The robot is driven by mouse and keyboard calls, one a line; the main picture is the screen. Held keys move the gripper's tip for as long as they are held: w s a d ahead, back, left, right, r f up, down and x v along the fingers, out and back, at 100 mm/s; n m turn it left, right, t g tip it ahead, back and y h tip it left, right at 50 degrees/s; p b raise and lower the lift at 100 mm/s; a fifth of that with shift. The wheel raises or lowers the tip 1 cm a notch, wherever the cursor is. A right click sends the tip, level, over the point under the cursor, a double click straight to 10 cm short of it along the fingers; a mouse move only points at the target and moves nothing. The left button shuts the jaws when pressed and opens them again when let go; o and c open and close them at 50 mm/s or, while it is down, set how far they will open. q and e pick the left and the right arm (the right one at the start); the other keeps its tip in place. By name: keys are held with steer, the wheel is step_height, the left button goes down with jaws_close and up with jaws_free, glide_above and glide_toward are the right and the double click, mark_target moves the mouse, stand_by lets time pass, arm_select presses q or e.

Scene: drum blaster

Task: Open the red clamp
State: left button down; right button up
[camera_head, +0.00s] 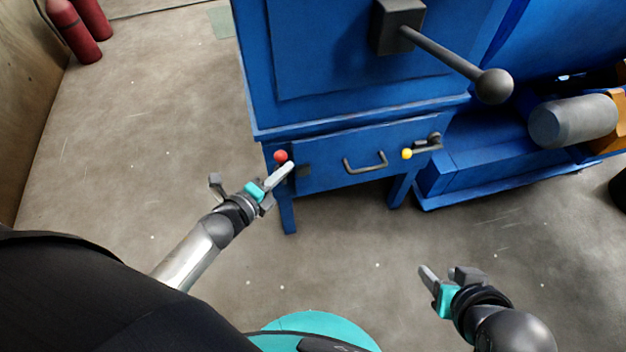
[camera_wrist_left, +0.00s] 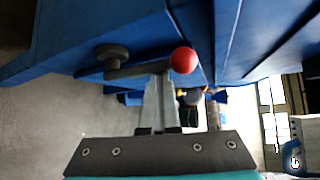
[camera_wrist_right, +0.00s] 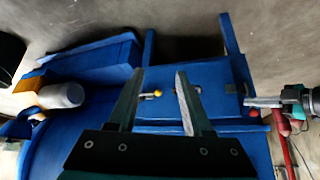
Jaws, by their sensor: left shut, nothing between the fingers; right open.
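The red clamp's ball knob (camera_head: 281,156) is at the left end of the blue drawer-like panel (camera_head: 325,165) on the machine. In the left wrist view the red knob (camera_wrist_left: 183,60) sits on a dark lever arm (camera_wrist_left: 140,70) that runs left to a round pivot (camera_wrist_left: 112,52). My left gripper (camera_head: 287,170) is shut and empty, with its fingertips right at the lever just below the knob. I cannot tell whether they touch it. My right gripper (camera_head: 445,274) is open and empty above the floor, away from the machine; its spread fingers show in the right wrist view (camera_wrist_right: 155,85).
A yellow-knobbed clamp (camera_head: 407,154) is at the panel's right end, with a dark handle (camera_head: 366,163) between the clamps. A large lever with a ball end (camera_head: 494,86) sticks out above. Red cylinders (camera_head: 75,30) stand far left. The floor before the machine is clear.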

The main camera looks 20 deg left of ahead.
arm_select(q)
steer(key=shift+s+a+f, duration=0.1)
steer(key=shift+a, duration=0.25)
steer(key=p+v, duration=0.5)
steer(key=v, duration=1)
steer(key=shift+d+r, duration=0.25)
steer(key=shift+d, duration=0.05)
arm_select(e)
step_height(320, 180, down, 8)
steer(key=s+d+g, duration=0.1)
steer(key=s+g, duration=0.1)
steer(key=g, duration=0.1)
steer(key=shift+s+d+h, duration=0.25)
steer(key=shift+d+h, duration=0.15)
steer(key=shift+r, duration=0.1)
